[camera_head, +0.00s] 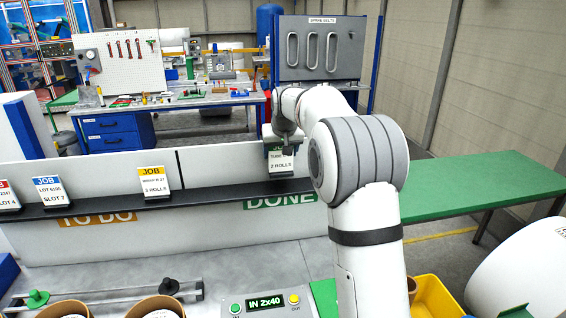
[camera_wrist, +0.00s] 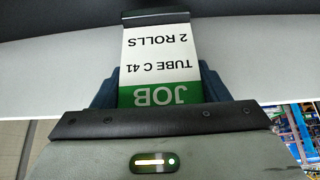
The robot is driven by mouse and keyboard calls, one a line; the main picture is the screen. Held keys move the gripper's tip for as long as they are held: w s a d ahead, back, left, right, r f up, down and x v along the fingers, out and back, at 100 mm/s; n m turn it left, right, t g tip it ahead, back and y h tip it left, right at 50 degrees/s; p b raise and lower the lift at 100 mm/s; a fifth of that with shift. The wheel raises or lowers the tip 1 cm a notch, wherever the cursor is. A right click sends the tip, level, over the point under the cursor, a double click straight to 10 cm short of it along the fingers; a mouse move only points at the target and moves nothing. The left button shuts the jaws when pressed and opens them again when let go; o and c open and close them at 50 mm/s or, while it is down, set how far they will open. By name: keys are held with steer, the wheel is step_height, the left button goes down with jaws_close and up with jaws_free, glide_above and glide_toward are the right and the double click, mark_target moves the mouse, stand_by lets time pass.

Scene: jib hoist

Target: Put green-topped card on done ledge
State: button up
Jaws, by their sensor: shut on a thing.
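The green-topped card (camera_wrist: 160,62) reads JOB, TUBE C 41, 2 ROLLS, and appears upside down in the wrist view. Part of my arm covers the ledge's right end.
On the TO DO side of the ledge stand a yellow-topped card (camera_head: 154,182), a blue-topped card (camera_head: 50,191) and a red-topped card (camera_head: 7,196). A low divider (camera_head: 180,170) separates the sides. A green table (camera_head: 480,186) is at right, a yellow bin (camera_head: 437,298) in front.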

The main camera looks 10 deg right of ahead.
mark_target(282, 160)
steer(key=shift+s+d+f+p, duration=0.15)
steer(key=shift+f+p, duration=0.2)
steer(key=shift+f, duration=1.55)
steer(key=o, duration=1.1)
steer(key=shift+f, duration=0.1)
steer(key=b+v, duration=0.3)
steer(key=v, duration=0.9)
steer(key=s+f+g, duration=0.1)
steer(key=s+f, duration=0.1)
steer(key=s, duration=1.7)
steer(key=s+f, duration=0.5)
steer(key=s, duration=0.5)
steer(key=s+f+g, duration=0.1)
steer(key=s+f, duration=0.5)
steer(key=s, duration=0.4)
steer(key=shift+s, duration=0.15)
